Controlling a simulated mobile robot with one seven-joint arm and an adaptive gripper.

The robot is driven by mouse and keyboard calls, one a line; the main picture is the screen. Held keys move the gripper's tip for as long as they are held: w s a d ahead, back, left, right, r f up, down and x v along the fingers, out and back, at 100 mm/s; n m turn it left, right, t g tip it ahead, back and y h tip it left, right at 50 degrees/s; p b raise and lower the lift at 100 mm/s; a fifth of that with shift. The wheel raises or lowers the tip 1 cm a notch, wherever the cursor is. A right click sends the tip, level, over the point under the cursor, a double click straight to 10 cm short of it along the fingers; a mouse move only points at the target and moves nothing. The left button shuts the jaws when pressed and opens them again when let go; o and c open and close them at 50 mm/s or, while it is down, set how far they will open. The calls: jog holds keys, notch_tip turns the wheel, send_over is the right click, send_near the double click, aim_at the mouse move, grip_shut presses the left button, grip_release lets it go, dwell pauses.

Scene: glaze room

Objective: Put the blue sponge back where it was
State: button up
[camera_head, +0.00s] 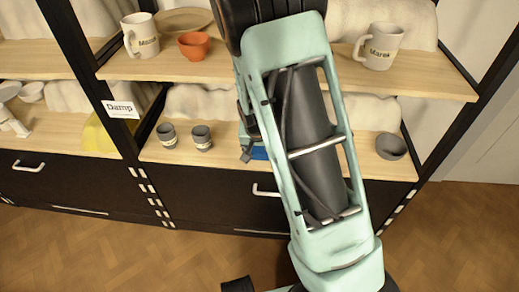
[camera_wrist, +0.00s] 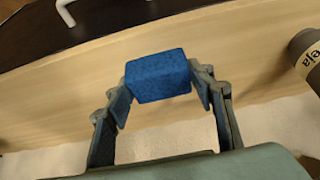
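The blue sponge (camera_wrist: 158,80) is a small block between the two fingertips of my gripper (camera_wrist: 163,88) in the wrist view. A finger lies against each side of it, so the gripper looks shut on it. In the head view only a small blue piece of the sponge (camera_head: 259,153) shows, at the front of the lower shelf board (camera_head: 330,160). My arm hides the rest of it and most of the gripper (camera_head: 249,148). I cannot tell whether the sponge touches the board.
Two small grey cups (camera_head: 184,137) stand left of my gripper; one labelled cup (camera_wrist: 308,55) is close in the wrist view. A grey bowl (camera_head: 391,146) stands at the right. The upper shelf holds labelled mugs (camera_head: 380,46) and an orange bowl (camera_head: 194,45). A "Damp" sign (camera_head: 120,109) marks a post.

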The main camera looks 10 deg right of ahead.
jog(key=o, duration=0.4)
jog(key=shift+r, duration=0.25)
jog(key=p+v, duration=0.4)
jog(key=v, duration=0.8)
jog(key=shift+p, duration=0.4)
